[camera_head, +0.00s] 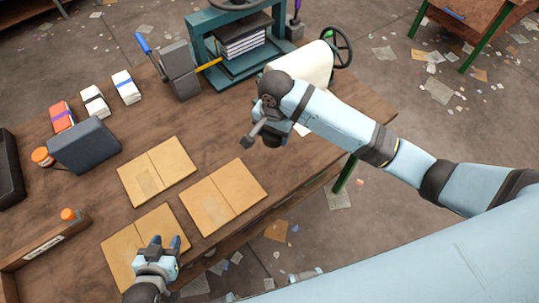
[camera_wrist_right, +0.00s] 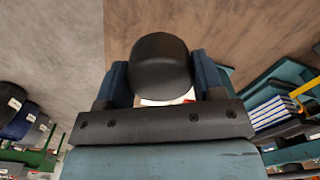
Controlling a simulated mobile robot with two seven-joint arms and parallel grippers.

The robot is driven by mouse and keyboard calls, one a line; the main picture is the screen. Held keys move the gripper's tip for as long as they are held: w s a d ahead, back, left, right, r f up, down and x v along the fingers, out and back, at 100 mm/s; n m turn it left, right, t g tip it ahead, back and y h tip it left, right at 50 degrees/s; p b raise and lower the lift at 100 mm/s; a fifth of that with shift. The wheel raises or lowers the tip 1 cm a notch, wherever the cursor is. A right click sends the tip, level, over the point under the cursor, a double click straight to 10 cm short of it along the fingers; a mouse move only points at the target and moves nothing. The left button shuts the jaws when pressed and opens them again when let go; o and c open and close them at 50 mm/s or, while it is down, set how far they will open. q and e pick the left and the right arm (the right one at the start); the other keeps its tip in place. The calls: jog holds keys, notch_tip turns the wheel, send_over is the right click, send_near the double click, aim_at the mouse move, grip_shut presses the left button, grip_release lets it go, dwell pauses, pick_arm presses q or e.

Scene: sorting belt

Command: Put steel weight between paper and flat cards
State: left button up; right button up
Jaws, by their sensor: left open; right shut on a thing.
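My right gripper (camera_head: 260,132) is shut on a dark grey thing, possibly the steel weight. In the right wrist view its dark rounded end (camera_wrist_right: 160,68) sits between my right fingers (camera_wrist_right: 158,80). The arm partly hides it in the head view, and I cannot tell whether it touches the table. White paper (camera_head: 305,65) lies just beyond this gripper, with a small white part showing below the arm. Tan flat cards (camera_head: 225,196) lie on the table to the lower left of it. My left gripper (camera_head: 166,241) is open and empty at the nearest card.
A green press (camera_head: 203,45) with a paper stack stands at the back of the wooden table (camera_head: 120,85). A dark block (camera_head: 85,146), small packs (camera_head: 95,100) and an orange-lidded jar (camera_head: 42,156) are at left. A grey block (camera_head: 180,70) stands beside the press.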

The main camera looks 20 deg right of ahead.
aim_at(273, 167)
notch_tip(273, 167, down, 16)
dwell(0.5)
jog(key=shift+f, duration=0.1)
jog(key=o, duration=1.3)
jog(key=shift+o, duration=0.2)
